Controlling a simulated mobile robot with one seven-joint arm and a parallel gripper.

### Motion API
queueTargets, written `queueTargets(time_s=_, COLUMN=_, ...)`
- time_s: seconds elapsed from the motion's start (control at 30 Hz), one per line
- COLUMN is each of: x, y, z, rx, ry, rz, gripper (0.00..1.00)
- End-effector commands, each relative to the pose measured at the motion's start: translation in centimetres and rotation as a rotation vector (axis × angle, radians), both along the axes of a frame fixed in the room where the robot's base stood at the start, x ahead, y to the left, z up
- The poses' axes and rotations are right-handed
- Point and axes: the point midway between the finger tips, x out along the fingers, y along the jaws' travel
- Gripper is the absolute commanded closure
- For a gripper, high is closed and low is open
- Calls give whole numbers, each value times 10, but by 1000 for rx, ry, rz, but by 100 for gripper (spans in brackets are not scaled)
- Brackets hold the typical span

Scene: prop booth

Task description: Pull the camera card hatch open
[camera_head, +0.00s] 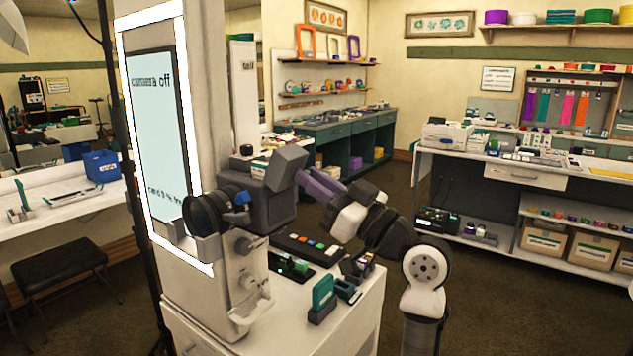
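A dark grey camera body (268,203) with a big black lens (205,214) sits on the white booth stand, its lens toward the left. A boxy grey part (286,166) juts up at its right. My arm reaches in from the lower right. My gripper (308,184), with purple parts at its end, is close to the right side of the camera body. I cannot tell whether it touches the camera. Its fingertips are too small and partly hidden to show a gap.
A lit screen panel (160,130) stands left of the camera. The white counter below holds a button strip (306,247), a teal block (323,291) and small items close under my arm. A black stool (65,270) is at left. Brown floor is open behind my arm.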

Motion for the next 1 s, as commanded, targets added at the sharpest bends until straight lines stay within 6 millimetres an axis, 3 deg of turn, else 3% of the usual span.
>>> queueTargets(time_s=0.03, x=0, y=0, z=0, rx=0, ry=0, rz=0, gripper=91)
queueTargets(time_s=0.1, x=0, y=0, z=0, rx=0, ry=0, rz=0, gripper=100)
queueTargets(time_s=0.43, x=0, y=0, z=5, rx=-20, ry=10, rz=0, gripper=100)
queueTargets(time_s=0.77, x=4, y=5, z=33, rx=-257, ry=182, rz=-2, gripper=100)
queueTargets(time_s=1.0, x=6, y=8, z=34, rx=-342, ry=250, rz=-1, gripper=100)
